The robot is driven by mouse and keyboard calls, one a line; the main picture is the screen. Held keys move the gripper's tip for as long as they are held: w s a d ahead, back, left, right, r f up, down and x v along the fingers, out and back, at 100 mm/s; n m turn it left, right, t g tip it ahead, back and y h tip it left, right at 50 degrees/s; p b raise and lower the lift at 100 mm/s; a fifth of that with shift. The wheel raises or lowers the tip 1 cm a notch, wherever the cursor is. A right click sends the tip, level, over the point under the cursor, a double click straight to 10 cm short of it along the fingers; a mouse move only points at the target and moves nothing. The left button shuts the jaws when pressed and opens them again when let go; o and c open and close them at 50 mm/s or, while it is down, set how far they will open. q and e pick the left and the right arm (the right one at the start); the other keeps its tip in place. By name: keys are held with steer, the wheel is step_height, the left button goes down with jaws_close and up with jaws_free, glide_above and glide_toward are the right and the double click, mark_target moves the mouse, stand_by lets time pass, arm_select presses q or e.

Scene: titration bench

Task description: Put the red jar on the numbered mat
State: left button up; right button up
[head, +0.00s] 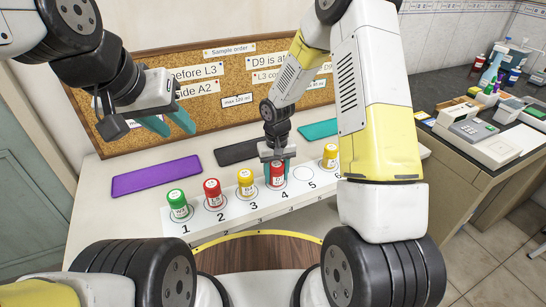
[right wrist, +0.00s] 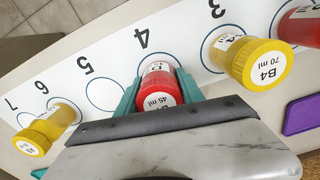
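The numbered mat (head: 325,193) is a long white strip with printed circles, also in the right wrist view (right wrist: 75,75). A red jar (head: 277,178) stands upright at circle 4; its red lid reads 45 ml in the right wrist view (right wrist: 158,93). My right gripper (head: 277,168) is around this jar from above. Its teal fingers (right wrist: 158,88) lie against both sides with no clear gap. Another red jar (head: 213,195) stands at circle 2. My left gripper (head: 168,125) is open and empty, raised over the left of the bench.
A green-lidded jar (head: 178,205) stands at 1, and yellow jars at 3 (head: 246,184) and 6 (head: 329,157). Circle 5 (head: 304,174) is empty. Purple (head: 155,177), black (head: 240,152) and teal (head: 318,129) pads lie behind the mat, before a corkboard (head: 140,68).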

steer(key=o, duration=0.4)
step_height(320, 180, up, 12)
steer(key=shift+f, duration=0.1)
steer(key=s+d+r+t+y, duration=0.1)
steer(key=s+d+r+t, duration=0.2)
steer(key=s+r, duration=0.7)
steer(key=s+d+r+m+t+y, duration=0.1)
steer(key=s+d+r+t, duration=0.2)
steer(key=s+r, duration=0.7)
steer(key=shift+s+d+r+m, duration=0.3)
steer(key=shift+d+r, duration=0.5)
steer(key=shift+d, duration=0.1)
